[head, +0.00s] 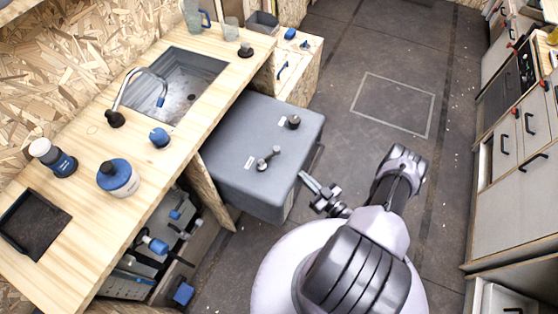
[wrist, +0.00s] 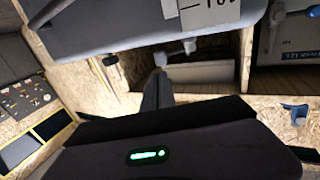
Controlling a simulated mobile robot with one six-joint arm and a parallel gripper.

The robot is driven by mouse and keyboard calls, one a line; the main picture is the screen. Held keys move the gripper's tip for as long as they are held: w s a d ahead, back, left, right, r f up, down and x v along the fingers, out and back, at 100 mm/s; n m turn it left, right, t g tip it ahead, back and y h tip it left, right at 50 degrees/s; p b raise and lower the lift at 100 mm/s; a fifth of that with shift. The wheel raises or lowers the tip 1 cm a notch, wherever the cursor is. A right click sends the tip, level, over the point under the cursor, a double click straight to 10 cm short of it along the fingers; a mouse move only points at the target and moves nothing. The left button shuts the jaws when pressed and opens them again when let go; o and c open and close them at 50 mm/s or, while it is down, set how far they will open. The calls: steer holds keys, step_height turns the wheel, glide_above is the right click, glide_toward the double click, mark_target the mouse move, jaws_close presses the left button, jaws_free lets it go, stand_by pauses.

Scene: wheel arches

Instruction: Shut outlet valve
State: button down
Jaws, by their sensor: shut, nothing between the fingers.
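My gripper (head: 306,179) is shut and empty beside the right side of the grey tank (head: 238,170). In the wrist view its closed fingers (wrist: 157,78) point at a small grey fitting (wrist: 175,51) with a short lever-like end, just past the edge of the tank (wrist: 120,25). This fitting looks like the outlet valve, but I cannot tell for sure. The fingertips appear close to it; I cannot tell whether they touch. The head view does not show this fitting. A grey lever-like fitting (head: 268,157) and a dark cap (head: 293,122) sit on the tank's top.
A wooden counter (head: 205,105) with a sink (head: 185,85) lies left of the tank. A wooden cabinet (head: 300,72) stands behind it. Open dark floor (head: 350,50) lies behind and right of the tank. Grey cabinets (head: 515,190) line the right side.

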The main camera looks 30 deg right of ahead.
mark_target(279, 153)
steer(key=b+x, duration=0.1)
steer(key=x, duration=1)
steer(key=shift+s+r+b, duration=0.1)
steer(key=shift+b, duration=0.2)
